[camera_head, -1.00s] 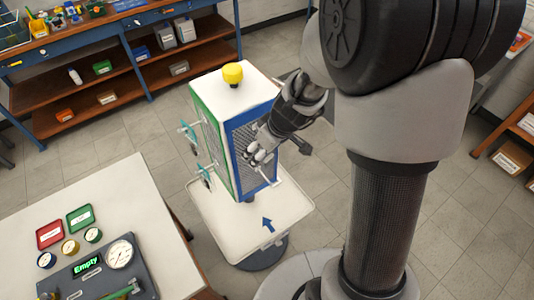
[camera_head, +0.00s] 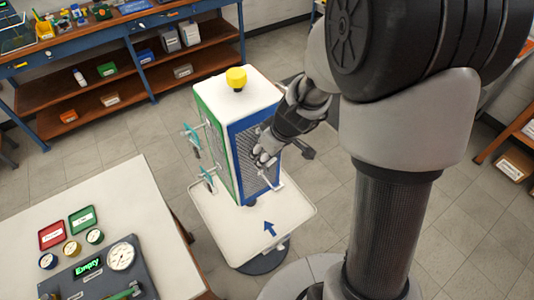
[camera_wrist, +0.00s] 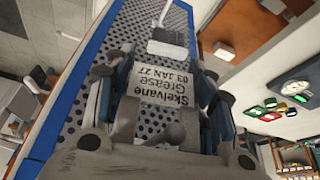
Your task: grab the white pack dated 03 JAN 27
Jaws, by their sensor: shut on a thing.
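The white pack (camera_wrist: 163,88) carries black print that reads "Skelvane Grease 03 JAN 27", upside down in the wrist view. My gripper (camera_wrist: 158,78) is shut on this pack, with a finger on each side of it. Behind the pack is the grey perforated panel (camera_wrist: 83,108) of the display stand. In the head view my gripper (camera_head: 262,157) is at the blue-framed side of the stand (camera_head: 239,152). The pack is too small to make out there.
A white plate (camera_wrist: 167,47) on a hook shows just beyond the pack. Turquoise items (camera_head: 192,136) hang on the stand's green side. The stand has a yellow knob (camera_head: 236,78) on top and a white base tray (camera_head: 230,236). A white table (camera_head: 115,205) stands at left.

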